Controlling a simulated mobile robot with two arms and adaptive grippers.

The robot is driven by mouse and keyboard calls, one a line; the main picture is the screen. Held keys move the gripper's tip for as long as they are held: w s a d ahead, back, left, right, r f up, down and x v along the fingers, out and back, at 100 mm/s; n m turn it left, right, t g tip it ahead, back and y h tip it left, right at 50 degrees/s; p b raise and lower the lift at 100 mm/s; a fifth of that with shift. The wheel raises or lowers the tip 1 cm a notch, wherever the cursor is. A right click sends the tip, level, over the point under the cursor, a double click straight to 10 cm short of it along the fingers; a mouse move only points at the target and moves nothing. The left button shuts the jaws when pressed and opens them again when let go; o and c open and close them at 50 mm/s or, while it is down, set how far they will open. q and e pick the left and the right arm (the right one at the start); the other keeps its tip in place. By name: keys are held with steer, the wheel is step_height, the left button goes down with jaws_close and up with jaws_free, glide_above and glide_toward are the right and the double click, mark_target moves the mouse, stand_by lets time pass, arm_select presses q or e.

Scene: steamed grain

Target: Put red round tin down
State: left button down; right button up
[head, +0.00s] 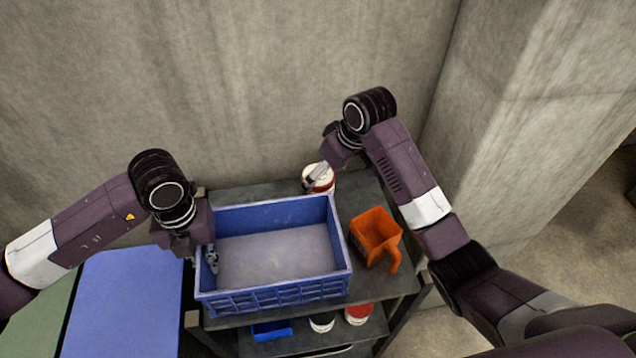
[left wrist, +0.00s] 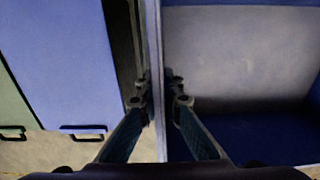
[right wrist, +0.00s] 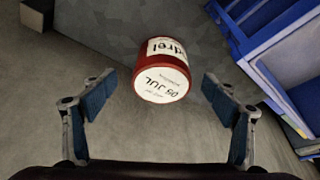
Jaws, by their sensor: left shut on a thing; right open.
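The red round tin (head: 319,178), red with a white label band and a white lid marked "05 JUL", stands on the dark table top (head: 365,195) behind the blue crate. It also shows in the right wrist view (right wrist: 162,72). My right gripper (head: 313,179) is open by the tin; in the right wrist view its fingers spread left and right of it, with a gap on both sides. My left gripper (head: 210,258) is shut on the left wall of the blue crate (head: 275,290), one finger on each side of the wall in the left wrist view (left wrist: 158,92).
An orange scoop-like container (head: 375,235) stands right of the crate. On the lower shelf are a red-and-white tin (head: 358,316), a dark-and-white tin (head: 321,323) and a blue item (head: 271,331). A blue cabinet (head: 125,300) stands at left. Concrete walls close the back and right.

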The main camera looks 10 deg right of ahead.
steer(key=x, duration=0.5)
steer(key=shift+w+a, duration=0.15)
steer(key=shift+a, duration=0.1)
steer(key=c, duration=1.7)
steer(key=r, duration=1)
steer(key=shift+a, duration=0.3)
steer(key=s+a+r+n, duration=0.1)
steer(key=s+a+r, duration=0.2)
steer(key=s+a, duration=0.3)
steer(key=n+g+y, duration=0.1)
steer(key=n, duration=0.3)
glide_above(268, 260)
steer(key=s+d, duration=0.1)
steer(key=d, duration=0.1)
steer(key=f, duration=0.7)
steer(key=shift+s+a, duration=0.1)
steer(key=shift+a, duration=0.15)
steer(key=shift+f, duration=2.15)
